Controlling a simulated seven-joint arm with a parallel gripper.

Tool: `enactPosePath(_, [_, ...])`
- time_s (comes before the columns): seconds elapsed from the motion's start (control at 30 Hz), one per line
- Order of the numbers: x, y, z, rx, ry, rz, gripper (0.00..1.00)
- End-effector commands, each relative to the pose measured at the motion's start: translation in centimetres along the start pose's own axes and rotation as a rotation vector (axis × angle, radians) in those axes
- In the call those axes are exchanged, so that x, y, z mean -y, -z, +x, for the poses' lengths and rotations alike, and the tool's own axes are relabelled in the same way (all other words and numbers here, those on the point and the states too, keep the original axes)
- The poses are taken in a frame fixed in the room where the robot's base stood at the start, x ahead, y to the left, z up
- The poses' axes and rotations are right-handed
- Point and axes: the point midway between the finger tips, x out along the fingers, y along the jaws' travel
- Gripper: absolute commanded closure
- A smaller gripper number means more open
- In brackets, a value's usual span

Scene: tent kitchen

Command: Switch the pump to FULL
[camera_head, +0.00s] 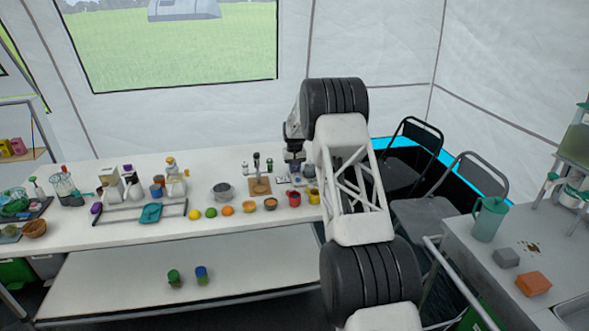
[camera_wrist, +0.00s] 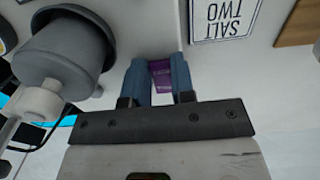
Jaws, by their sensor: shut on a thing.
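In the wrist view, my gripper (camera_wrist: 162,80) has two blue fingers shut on a small purple piece (camera_wrist: 161,70). I cannot tell whether this piece is loose or part of a fixture. The piece lies close to a white surface. A grey rounded body (camera_wrist: 62,58) with a white part in front of it is left of the fingers. I cannot tell whether it is the pump. No FULL marking is readable. In the head view, my arm reaches over the right end of the white table (camera_head: 130,235), and my gripper's fingers are hidden.
An upside-down card (camera_wrist: 224,18) reading "SALT TWO" is right of the fingers. In the head view, a wooden stand (camera_head: 259,186), a red cup (camera_head: 294,199) and a row of fruit and bowls (camera_head: 228,211) are left of my arm. Folding chairs (camera_head: 462,180) stand to the right.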

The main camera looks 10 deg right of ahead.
Motion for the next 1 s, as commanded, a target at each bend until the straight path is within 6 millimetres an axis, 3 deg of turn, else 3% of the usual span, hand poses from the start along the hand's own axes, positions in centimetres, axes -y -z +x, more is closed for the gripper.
enactPosePath(0.27, [-0.01, 0.10, 0.01, 0.026, 0.000, 0.000, 1.00])
enactPosePath(1.0, [0.02, 0.84, -0.39, 0.322, 0.001, -0.001, 1.00])
